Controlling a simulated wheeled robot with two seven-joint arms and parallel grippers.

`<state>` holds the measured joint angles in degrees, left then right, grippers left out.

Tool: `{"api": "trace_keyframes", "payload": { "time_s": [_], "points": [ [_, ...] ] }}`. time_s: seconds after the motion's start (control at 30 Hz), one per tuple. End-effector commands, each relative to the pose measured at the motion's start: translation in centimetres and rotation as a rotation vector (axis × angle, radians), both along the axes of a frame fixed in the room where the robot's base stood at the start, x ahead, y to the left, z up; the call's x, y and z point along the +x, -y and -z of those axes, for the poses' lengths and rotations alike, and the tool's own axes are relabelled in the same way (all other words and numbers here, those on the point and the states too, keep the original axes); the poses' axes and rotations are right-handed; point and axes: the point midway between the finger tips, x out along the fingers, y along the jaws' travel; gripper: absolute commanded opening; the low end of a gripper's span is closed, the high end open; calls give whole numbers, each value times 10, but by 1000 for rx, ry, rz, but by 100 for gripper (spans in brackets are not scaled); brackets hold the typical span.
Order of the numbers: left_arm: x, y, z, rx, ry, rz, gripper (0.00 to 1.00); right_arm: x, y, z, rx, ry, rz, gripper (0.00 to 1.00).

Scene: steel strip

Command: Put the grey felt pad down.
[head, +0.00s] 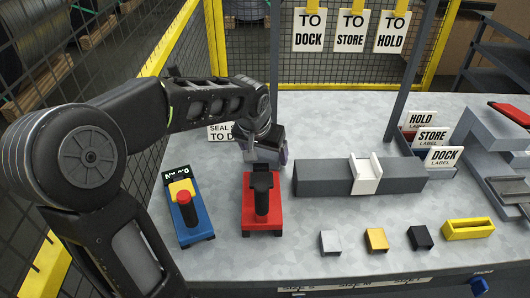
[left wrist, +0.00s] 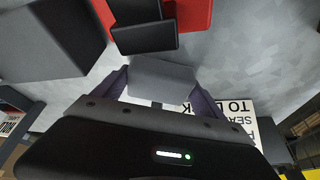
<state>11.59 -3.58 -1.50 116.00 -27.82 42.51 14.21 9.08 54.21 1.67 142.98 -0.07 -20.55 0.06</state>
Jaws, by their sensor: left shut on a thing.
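The grey felt pad (left wrist: 163,80) shows in the left wrist view as a plain grey piece between the purple-grey fingers of my left gripper (left wrist: 160,96). The fingers are shut on it from both sides. In the head view my left gripper (head: 266,154) points down over the steel table, just behind the red-based device with a black handle (head: 262,205). The pad is hard to make out there, mostly hidden by the gripper. I cannot tell whether it touches the table. My right gripper is not in view.
A blue-based device with a red knob (head: 187,212) is front left. A long grey block (head: 323,178) with a white clip (head: 366,174) is to the right. Small blocks (head: 377,239) and a yellow tray (head: 468,229) line the front.

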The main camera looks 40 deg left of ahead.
Motion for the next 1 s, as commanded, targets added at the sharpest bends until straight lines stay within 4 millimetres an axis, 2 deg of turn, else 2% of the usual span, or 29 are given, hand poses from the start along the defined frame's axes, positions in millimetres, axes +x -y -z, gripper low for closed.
{"api": "trace_keyframes", "payload": {
  "time_s": [0.47,0.5,0.73,1.0],
  "points": [
    [0,0,6,0,0,0,41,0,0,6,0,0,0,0],
    [0,0,6,0,1,0,82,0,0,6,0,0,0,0],
    [0,0,6,0,0,0,100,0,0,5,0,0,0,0],
    [0,0,4,0,1,0,100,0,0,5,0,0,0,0]
  ]
}}
